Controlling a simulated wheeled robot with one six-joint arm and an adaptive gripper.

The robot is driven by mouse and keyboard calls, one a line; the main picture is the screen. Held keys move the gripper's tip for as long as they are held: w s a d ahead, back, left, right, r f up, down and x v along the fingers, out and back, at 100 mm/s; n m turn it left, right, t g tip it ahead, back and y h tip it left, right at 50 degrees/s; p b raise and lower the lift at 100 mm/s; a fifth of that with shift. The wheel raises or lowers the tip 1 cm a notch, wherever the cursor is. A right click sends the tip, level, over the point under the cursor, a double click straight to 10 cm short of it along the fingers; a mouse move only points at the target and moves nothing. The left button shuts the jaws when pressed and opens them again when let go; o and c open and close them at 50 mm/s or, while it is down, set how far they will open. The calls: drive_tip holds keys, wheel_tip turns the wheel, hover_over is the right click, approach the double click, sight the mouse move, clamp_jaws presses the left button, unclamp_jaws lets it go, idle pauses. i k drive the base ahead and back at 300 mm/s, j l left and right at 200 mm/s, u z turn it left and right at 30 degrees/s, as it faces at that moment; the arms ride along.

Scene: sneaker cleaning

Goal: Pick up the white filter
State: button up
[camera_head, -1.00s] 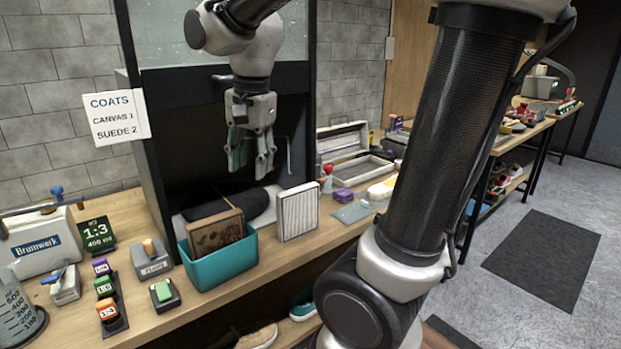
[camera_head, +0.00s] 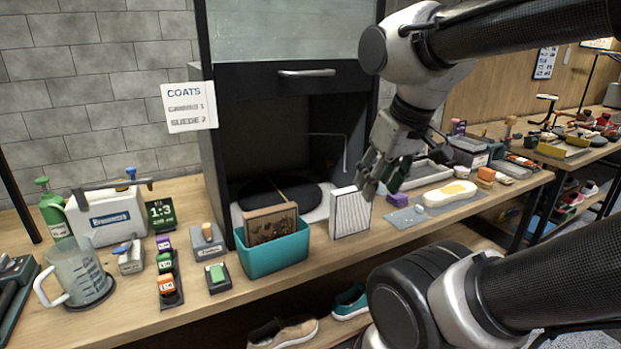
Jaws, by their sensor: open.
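The white filter (camera_head: 350,214) is a pleated panel in a pale frame. It stands upright on the wooden bench, just right of the teal bin and in front of the dark cabinet opening. My gripper (camera_head: 376,188) is open and empty, pointing down and to the left. Its fingers are at the filter's upper right edge and overlap it in the picture. I cannot tell whether they touch it.
The teal bin (camera_head: 272,255) holds a brown, dirty filter (camera_head: 271,225). The dark cabinet (camera_head: 262,72) rises behind, with a round dark turntable (camera_head: 278,192) inside. A grey mat (camera_head: 407,217) and a white sole-shaped piece (camera_head: 449,193) lie to the right.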

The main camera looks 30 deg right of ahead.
sight(351, 215)
drive_tip(key=k+l, duration=0.1)
drive_tip(key=l, duration=1.35)
drive_tip(key=k+l, duration=0.15)
drive_tip(key=l, duration=0.6)
